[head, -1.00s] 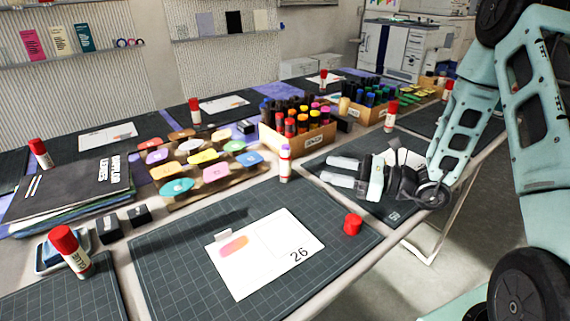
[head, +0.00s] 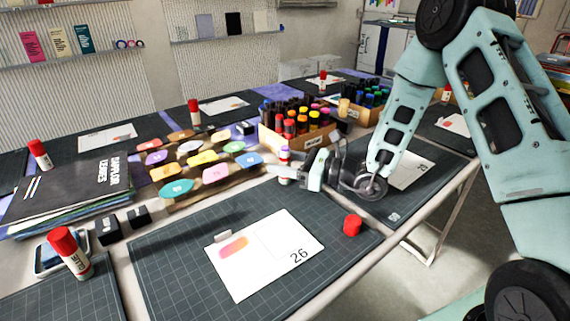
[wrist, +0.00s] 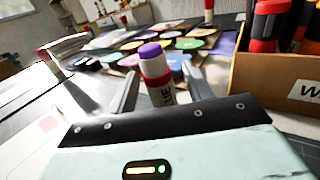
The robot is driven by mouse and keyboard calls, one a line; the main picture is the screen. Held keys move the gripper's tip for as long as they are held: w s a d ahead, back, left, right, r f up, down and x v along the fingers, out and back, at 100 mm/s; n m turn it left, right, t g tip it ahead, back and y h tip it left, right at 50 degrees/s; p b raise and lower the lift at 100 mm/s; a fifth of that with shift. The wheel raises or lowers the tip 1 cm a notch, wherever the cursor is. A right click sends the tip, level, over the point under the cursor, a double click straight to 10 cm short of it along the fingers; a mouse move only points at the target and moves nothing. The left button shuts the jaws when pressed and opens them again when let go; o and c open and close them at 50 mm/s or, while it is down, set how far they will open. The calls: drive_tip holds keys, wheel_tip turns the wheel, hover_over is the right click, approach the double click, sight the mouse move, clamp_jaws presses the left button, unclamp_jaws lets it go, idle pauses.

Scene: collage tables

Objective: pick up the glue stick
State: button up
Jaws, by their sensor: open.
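An uncapped glue stick (head: 284,155) stands upright at the back edge of the near mat, with a purple top, a red band and a white label. It also shows in the wrist view (wrist: 156,72). My gripper (head: 286,174) is open and low at the stick, coming from the right. In the wrist view my fingers (wrist: 160,88) lie on either side of the stick, with gaps showing. Its lower part is hidden behind my gripper's body there. A loose red cap (head: 352,225) lies on the near mat.
A cardboard marker box (head: 318,139) stands close behind my gripper. A rack of coloured pads (head: 190,195) is to the left. Another, red-capped glue stick (head: 70,251) stands front left. A card marked 26 (head: 262,262) lies on the near mat (head: 170,285).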

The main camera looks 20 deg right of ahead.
drive_tip(key=c, duration=1)
drive_tip(key=shift+r, duration=0.1)
